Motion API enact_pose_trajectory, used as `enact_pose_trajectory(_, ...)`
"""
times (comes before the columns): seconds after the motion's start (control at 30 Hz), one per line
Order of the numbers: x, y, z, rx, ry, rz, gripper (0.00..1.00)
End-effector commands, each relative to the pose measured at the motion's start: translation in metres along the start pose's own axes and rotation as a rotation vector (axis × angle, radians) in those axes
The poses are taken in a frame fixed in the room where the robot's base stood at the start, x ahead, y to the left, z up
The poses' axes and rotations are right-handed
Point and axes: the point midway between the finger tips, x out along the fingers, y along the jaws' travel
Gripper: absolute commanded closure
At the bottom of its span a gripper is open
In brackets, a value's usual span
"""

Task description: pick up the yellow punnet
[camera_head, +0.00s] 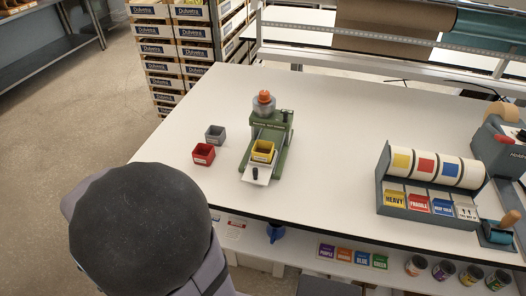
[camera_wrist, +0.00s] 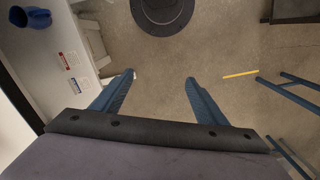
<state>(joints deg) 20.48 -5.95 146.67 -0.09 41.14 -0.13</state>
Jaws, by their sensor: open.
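The yellow punnet (camera_head: 263,151) is a small open square box. It sits on the white plate of a green scale-like machine (camera_head: 270,136) on the white table. My gripper (camera_wrist: 160,90) shows in the wrist view with its two blue fingers wide apart and nothing between them. It hangs over the floor beside the table, away from the punnet. In the head view my arm covers the lower left and the gripper's fingers are hidden.
A red punnet (camera_head: 203,154) and a grey punnet (camera_head: 215,134) stand left of the machine. A label dispenser (camera_head: 427,205) is at the right. The white table (camera_head: 335,130) is clear between machine and dispenser. Stacked crates (camera_head: 161,60) stand behind.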

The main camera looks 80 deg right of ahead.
Motion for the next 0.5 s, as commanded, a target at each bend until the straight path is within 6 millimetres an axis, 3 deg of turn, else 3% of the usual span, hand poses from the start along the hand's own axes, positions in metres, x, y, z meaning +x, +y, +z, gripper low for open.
enact_pose_trajectory(0.03, -0.003, 0.018, 0.003, 0.085, -0.015, -0.003, 0.33)
enact_pose_trajectory(0.27, -0.013, 0.093, 0.006, 0.417, -0.018, -0.017, 0.33)
enact_pose_trajectory(0.5, -0.035, 0.191, 0.013, 0.742, 0.040, -0.002, 0.33)
